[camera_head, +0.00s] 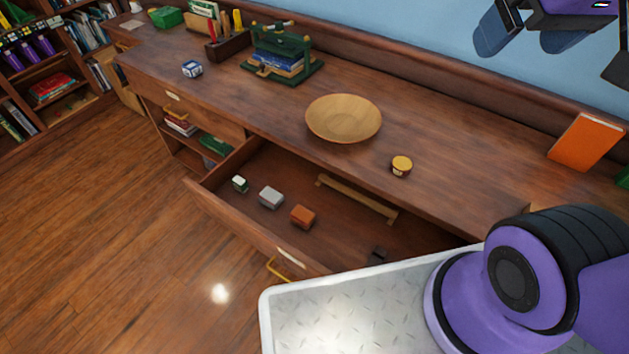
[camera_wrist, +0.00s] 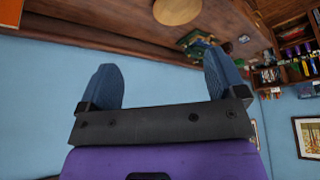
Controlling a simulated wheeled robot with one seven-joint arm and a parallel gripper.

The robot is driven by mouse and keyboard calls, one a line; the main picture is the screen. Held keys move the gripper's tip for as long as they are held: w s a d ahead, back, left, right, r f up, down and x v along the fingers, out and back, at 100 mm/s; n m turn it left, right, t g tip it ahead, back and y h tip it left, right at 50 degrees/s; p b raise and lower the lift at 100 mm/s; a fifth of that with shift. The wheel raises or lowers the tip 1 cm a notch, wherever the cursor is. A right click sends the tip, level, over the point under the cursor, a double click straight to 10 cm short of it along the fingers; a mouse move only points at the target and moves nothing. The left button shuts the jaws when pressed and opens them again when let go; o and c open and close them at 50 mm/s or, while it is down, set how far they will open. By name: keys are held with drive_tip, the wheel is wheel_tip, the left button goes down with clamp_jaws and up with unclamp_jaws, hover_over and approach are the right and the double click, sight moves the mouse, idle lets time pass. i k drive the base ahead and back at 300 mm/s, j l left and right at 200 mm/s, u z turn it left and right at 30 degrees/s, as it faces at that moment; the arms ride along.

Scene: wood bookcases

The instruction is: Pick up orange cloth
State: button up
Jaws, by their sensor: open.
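A small orange block-like bundle (camera_head: 303,217), which may be the orange cloth, lies in the open drawer (camera_head: 335,232) in the head view. I cannot tell its material for sure. My gripper (camera_head: 528,38) is at the top right of the head view, high above the desk and far from the drawer. In the wrist view, my gripper (camera_wrist: 161,78) has its two blue fingers wide apart with nothing between them. The orange bundle does not show in the wrist view.
The drawer also holds a grey block (camera_head: 271,197), a small white-and-green item (camera_head: 240,183) and a wooden bar (camera_head: 357,198). On the desk are a wooden bowl (camera_head: 343,119), a yellow-topped jar (camera_head: 401,166), a green book press (camera_head: 281,55) and an orange book (camera_head: 586,142).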

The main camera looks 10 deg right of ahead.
sight(301, 216)
drive_tip(key=k+j+z, duration=0.1)
drive_tip(key=k+j, duration=0.2)
drive_tip(key=j, duration=0.2)
drive_tip(key=k+j+z, duration=0.1)
drive_tip(key=k+j, duration=0.2)
drive_tip(key=j, duration=0.15)
drive_tip(key=j+z, duration=0.2)
drive_tip(key=j, duration=0.3)
drive_tip(key=k+j+z, duration=0.2)
drive_tip(key=j, duration=0.3)
drive_tip(key=i+j+z, duration=0.3)
drive_tip(key=i+j, duration=0.4)
